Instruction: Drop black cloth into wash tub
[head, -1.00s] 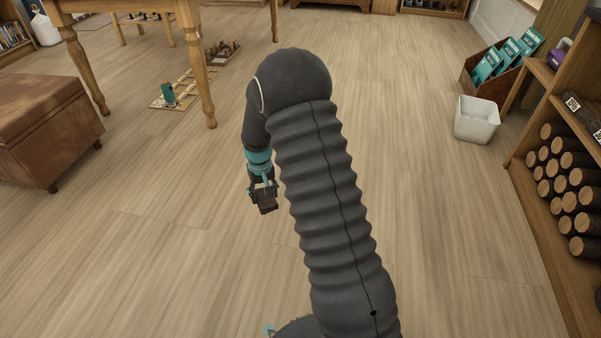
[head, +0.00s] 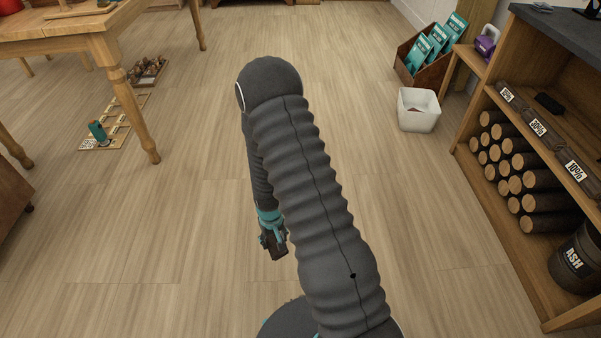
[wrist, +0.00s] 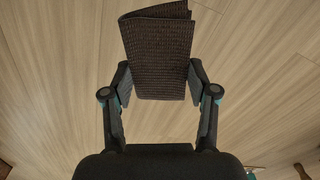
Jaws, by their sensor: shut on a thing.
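My gripper (head: 271,238) is shut on the black cloth (head: 278,253) and holds it above the bare floor, left of my arm. In the wrist view the cloth (wrist: 160,50) is a folded, dark, coarsely woven piece between the two fingers (wrist: 160,82). A white, square, open-topped tub (head: 419,112) stands on the floor at the upper right of the head view, beyond my gripper and well apart from it.
A wooden shelf (head: 470,145) with stacked dark logs and an ash bucket (head: 572,262) stands at the right. A box of teal packets (head: 425,48) is behind the tub. A wooden table (head: 60,45) stands left, near low floor trays (head: 115,122). Open floor lies between.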

